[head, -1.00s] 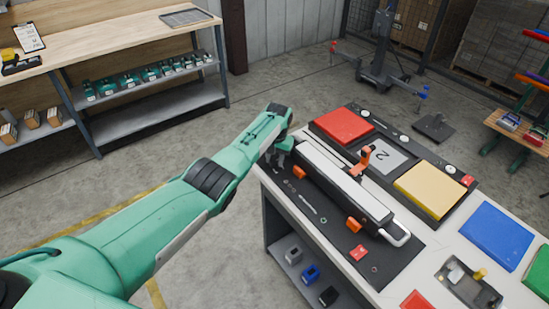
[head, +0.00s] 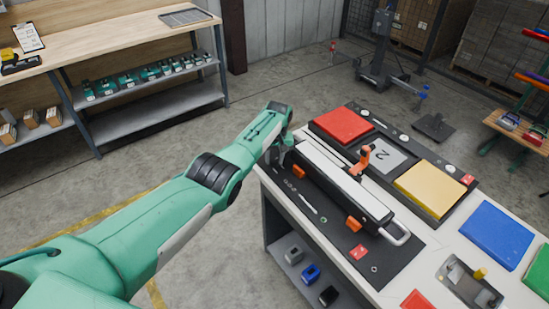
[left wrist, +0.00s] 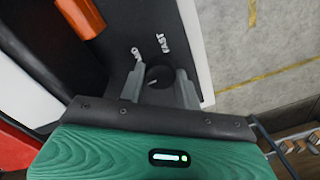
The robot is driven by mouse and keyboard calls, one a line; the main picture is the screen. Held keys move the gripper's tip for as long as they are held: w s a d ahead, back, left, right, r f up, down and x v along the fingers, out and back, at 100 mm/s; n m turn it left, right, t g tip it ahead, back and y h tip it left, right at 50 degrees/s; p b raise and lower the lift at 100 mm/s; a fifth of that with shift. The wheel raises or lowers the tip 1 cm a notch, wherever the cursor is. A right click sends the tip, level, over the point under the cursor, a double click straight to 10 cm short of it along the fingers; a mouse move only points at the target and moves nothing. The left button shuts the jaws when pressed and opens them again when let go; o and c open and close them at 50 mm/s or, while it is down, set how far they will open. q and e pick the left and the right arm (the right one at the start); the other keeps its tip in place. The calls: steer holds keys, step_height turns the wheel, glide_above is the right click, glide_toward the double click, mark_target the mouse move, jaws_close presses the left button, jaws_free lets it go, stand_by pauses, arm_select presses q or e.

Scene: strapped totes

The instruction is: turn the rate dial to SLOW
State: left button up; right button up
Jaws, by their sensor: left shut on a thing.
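The rate dial (left wrist: 159,76) is a small dark round knob with a pale pointer line, seen in the left wrist view. The pointer slants toward the lower left of that picture. White lettering reading FAST (left wrist: 163,43) stands above the knob, and a second white label (left wrist: 136,53), too small to read surely, lies to its left. My left gripper (left wrist: 159,88) is shut on the dial, one grey finger on each side. In the head view my left gripper (head: 277,154) is at the far left end of the long white-topped machine (head: 343,186), and the dial is hidden there. My right gripper is not seen.
The machine sits on a dark mat on a bench (head: 262,178). Open floor lies left of the bench.

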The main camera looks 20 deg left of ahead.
mark_target(277, 160)
arm_select(q)
steer(key=o, duration=1)
steer(key=shift+c, duration=0.2)
steer(key=shift+r, duration=0.35)
step_height(277, 160, up, 13)
steer(key=shift+w+d+b, duration=0.15)
steer(key=shift+d+b, duration=0.25)
